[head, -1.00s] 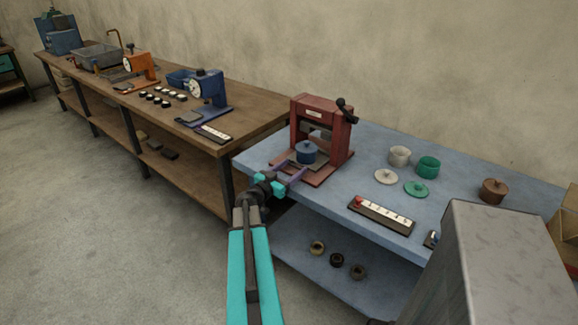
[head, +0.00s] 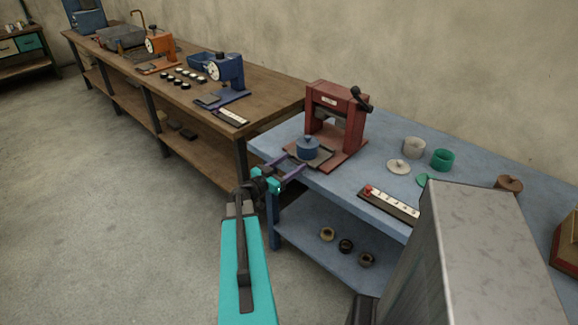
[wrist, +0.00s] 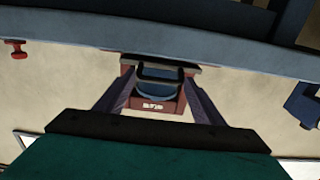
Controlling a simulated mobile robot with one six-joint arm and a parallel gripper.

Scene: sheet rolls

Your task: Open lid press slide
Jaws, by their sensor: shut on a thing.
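The red press (head: 352,142) stands on the blue bench with its dark lever at the upper right. Its dark slide (head: 325,158) sticks out of the front and carries a blue lidded pot (head: 307,149). The pot stands upright in front of the press frame. My gripper (head: 296,163), with purple fingers, is shut on the slide's front end. In the wrist view, the fingers reach to either side of the dark handle frame (wrist: 160,73), with the blue pot (wrist: 156,91) showing beyond it. The exact finger contact is too small to see.
A labelled strip with a red knob (head: 388,203) is at the bench's front edge. A wooden bench (head: 270,92) stands left; floor in front is clear.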

